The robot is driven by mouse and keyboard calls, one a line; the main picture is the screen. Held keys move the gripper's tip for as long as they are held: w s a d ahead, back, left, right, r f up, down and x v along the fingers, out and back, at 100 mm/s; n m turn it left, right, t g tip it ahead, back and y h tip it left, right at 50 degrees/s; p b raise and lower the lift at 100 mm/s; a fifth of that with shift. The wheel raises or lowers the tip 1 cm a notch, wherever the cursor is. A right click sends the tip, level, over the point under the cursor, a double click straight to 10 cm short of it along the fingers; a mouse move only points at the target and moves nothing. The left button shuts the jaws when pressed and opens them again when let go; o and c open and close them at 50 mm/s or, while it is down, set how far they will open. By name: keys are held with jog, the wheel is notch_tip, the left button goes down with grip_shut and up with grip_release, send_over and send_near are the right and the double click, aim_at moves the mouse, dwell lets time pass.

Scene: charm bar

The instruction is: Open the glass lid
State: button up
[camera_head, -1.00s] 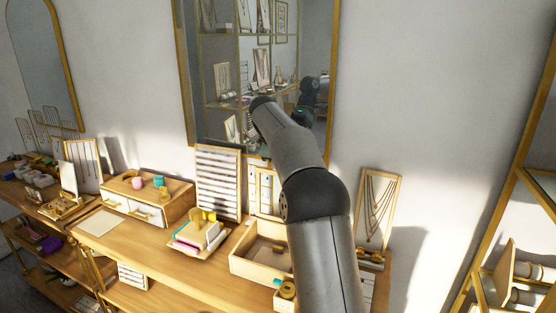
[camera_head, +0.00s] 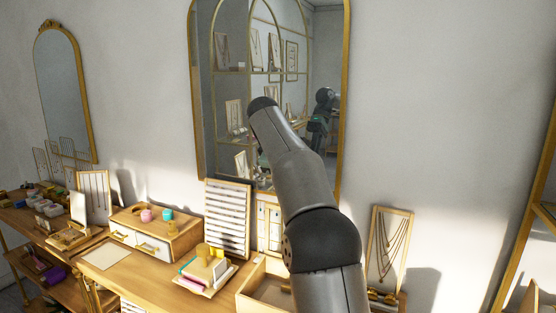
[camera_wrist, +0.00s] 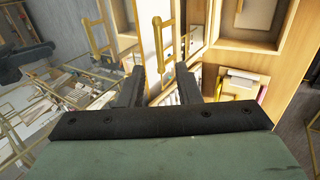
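My gripper (camera_wrist: 159,84) shows in the wrist view with its two dark fingers apart and nothing held between them. A gold bar handle (camera_wrist: 160,45) stands just beyond the fingertips, near the gap; I cannot tell whether they touch. A second gold handle (camera_wrist: 97,36) is to its left. Clear glass with gold edges (camera_wrist: 70,95) spreads over the left of the wrist view, with trays seen through it. I cannot tell for certain which pane is the glass lid or whether it is shut. In the head view my gripper is hidden and no glass lid is identifiable.
In the wrist view, a wooden open compartment (camera_wrist: 252,48) is at upper right. In the head view, a wooden counter (camera_head: 150,280) holds a drawer box (camera_head: 155,233), a striped display board (camera_head: 227,217) and a necklace stand (camera_head: 388,245). A mirror (camera_head: 225,100) hangs behind.

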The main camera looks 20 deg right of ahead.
jog(key=v, duration=0.6)
jog(key=shift+r+p, duration=0.15)
jog(key=shift+p, duration=0.15)
jog(key=shift+s+a, duration=0.1)
jog(key=s+a+f+m+g+y+b, duration=0.1)
jog(key=s+a+f+m, duration=0.2)
jog(key=s+f, duration=0.8)
jog(key=s+a+f+m+g+y+b, duration=0.1)
jog(key=s+a+f, duration=0.4)
jog(key=s+f, duration=0.6)
jog(key=s+a+f+m+g+y+b, duration=0.1)
jog(key=s+a+f+m, duration=0.3)
jog(key=s+f, duration=0.7)
jog(key=s+m+y+b, duration=0.1)
jog(key=s, duration=0.6)
jog(key=shift+s+a+f+y, duration=0.25)
jog(key=shift+a+y, duration=0.05)
